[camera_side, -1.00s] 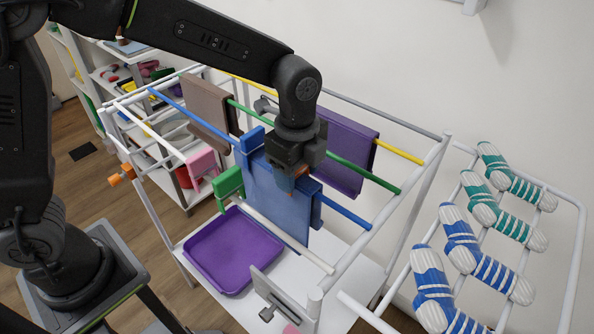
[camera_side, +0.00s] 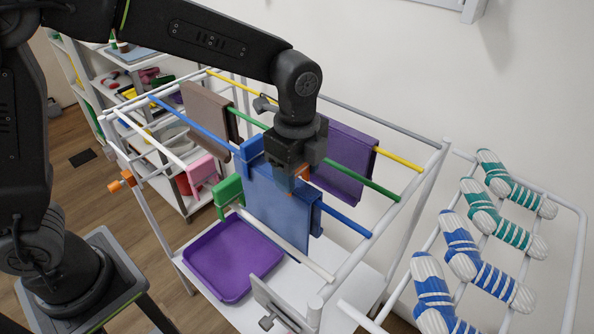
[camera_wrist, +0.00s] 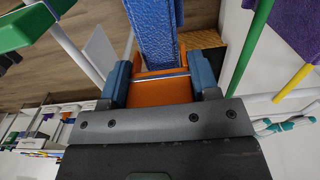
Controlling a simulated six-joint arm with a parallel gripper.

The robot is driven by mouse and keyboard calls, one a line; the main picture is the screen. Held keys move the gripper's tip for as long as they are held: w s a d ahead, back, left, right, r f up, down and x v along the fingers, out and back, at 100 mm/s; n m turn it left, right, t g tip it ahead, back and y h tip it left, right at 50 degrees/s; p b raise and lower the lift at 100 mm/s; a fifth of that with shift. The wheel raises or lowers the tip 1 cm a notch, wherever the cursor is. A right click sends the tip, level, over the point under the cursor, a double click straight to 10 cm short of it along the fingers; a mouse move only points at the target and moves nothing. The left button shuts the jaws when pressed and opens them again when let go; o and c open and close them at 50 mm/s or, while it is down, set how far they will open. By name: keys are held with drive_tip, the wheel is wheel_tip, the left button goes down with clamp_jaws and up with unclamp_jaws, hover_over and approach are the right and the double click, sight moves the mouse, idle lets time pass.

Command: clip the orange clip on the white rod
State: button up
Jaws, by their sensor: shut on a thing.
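My gripper (camera_side: 297,178) is shut on the orange clip (camera_wrist: 160,91), which lies between its two blue-grey finger pads in the wrist view. In the side view only a small part of the clip (camera_side: 304,173) shows beneath the gripper, in front of the blue towel. The white rod (camera_side: 300,254) runs along the near side of the rack, below and left of my gripper. It also shows in the wrist view (camera_wrist: 76,52), left of the held clip and apart from it. The clip's jaw ends are partly hidden.
A green clip (camera_side: 228,192) and a pink clip (camera_side: 202,171) sit on the near side. The blue towel (camera_side: 275,205) hangs close to my gripper. A green rod (camera_side: 365,178) and a purple towel (camera_side: 345,160) are behind. Another orange clip (camera_side: 127,180) is at the left.

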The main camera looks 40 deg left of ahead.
drive_tip(key=shift+r, duration=0.3)
drive_tip(key=shift+r, duration=2.2)
drive_tip(key=o, duration=0.5)
drive_tip(key=c, duration=0.4)
drive_tip(key=s+d, duration=0.2)
drive_tip(key=s, duration=0.1)
drive_tip(key=s+d+r, duration=0.1)
drive_tip(key=s+d, duration=0.2)
drive_tip(key=s+d+r, duration=0.1)
drive_tip(key=s+d, duration=0.2)
drive_tip(key=s, duration=0.1)
drive_tip(key=shift+d+r, duration=0.25)
drive_tip(key=shift+c, duration=0.2)
